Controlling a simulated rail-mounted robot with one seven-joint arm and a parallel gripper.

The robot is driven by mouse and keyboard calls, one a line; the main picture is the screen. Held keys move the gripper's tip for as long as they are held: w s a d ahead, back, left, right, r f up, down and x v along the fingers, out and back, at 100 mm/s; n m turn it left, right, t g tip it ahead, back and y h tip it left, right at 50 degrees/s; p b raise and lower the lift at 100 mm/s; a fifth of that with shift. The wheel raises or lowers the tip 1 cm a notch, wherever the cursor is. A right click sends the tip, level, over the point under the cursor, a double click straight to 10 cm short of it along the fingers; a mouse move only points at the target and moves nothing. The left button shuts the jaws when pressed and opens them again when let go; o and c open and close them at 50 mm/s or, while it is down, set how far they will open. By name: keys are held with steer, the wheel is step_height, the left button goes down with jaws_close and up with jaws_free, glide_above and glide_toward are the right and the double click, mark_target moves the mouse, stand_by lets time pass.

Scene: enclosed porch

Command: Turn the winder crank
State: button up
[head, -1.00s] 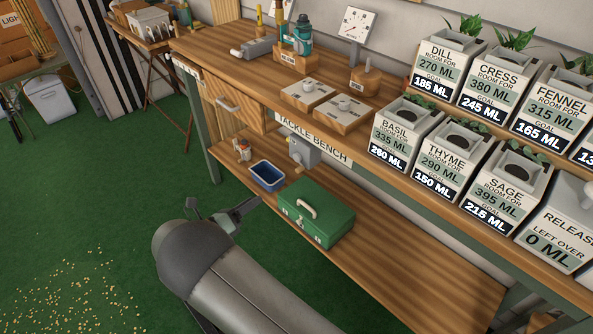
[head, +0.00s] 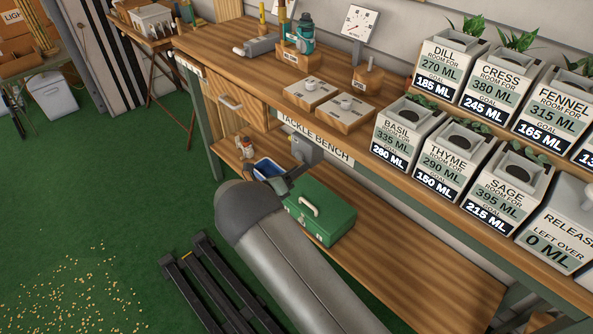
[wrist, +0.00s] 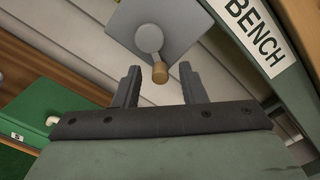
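The winder is a grey box (head: 307,152) mounted below the front edge of the tackle bench. In the wrist view its grey plate (wrist: 178,22) carries a round-ended crank arm (wrist: 149,40) with a short wooden knob (wrist: 160,73). My gripper (wrist: 159,69) is open, with a dark finger on each side of the knob. Gaps show between the knob and both fingers; the depth between them is hard to judge. In the head view my gripper (head: 281,182) is in front of the winder, partly hidden by my arm, and the crank is hardly visible.
A green tackle box (head: 325,215) stands on the lower shelf (head: 400,250), close right of my gripper. The bench top (head: 225,40) overhangs the shelf. Planter boxes (head: 400,135) line the right side.

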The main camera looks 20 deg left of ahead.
steer(key=shift+w, duration=0.1)
jaws_close()
steer(key=shift+f+m+b, duration=0.2)
steer(key=shift+m+b, duration=0.1)
steer(key=shift+b, duration=0.05)
steer(key=w+a+m+b, duration=0.1)
steer(key=m+b, duration=0.6)
steer(key=m, duration=0.1)
steer(key=a+m+b, duration=0.2)
steer(key=m+b, duration=0.5)
steer(key=m, duration=0.1)
steer(key=w+a+m+b, duration=0.1)
steer(key=a+m+b, duration=0.1)
steer(key=m+b, duration=0.6)
steer(key=shift+w+r+m, duration=0.3)
steer(key=shift+w, duration=0.05)
